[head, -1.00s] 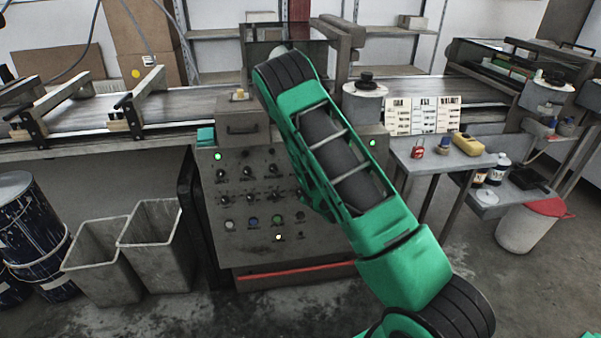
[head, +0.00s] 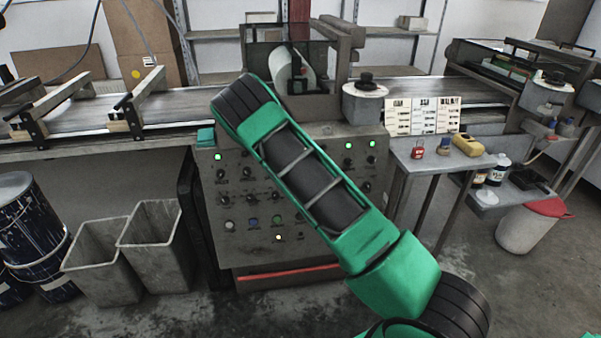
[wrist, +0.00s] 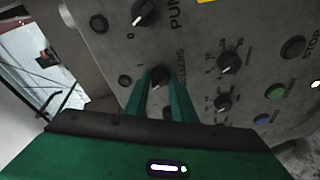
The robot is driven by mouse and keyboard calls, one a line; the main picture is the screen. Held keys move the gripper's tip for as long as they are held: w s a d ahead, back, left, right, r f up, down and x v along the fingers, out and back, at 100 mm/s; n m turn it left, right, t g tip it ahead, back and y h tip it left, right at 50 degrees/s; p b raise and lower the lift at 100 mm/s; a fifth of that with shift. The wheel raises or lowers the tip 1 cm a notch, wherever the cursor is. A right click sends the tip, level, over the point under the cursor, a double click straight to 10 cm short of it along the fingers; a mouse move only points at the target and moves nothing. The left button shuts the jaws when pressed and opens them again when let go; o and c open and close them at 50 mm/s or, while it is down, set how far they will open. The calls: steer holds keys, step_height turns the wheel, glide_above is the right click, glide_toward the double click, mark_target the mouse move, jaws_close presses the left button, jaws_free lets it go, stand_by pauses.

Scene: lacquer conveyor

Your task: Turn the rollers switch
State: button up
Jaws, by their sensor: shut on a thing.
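The rollers switch (wrist: 158,76) is a black rotary knob on the grey control panel (wrist: 255,30) in the wrist view. Part of its label, ending in "LLERS", shows beside it. My gripper (wrist: 162,82) has its green fingers on both sides of the knob and is shut on it. The knob's lower part is between the fingers, and its exact pointer angle is hard to read. In the head view my arm covers the middle of the panel (head: 225,262), hiding the gripper and switch.
Other knobs are close by, including the pump knob (wrist: 145,12) and a scale knob (wrist: 229,62). A stop button (wrist: 292,47), a green button (wrist: 274,91) and a blue button are to the right. Grey bins (head: 150,240) stand left of the panel, and a side table (head: 440,158) right.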

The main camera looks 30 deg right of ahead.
steer(key=o, duration=1.1)
steer(key=shift+c, duration=0.2)
steer(key=s+r, duration=0.1)
steer(key=s, duration=0.9)
steer(key=shift+s+a+r, duration=0.25)
steer(key=shift+a+r, duration=0.05)
steer(key=shift+a, duration=0.15)
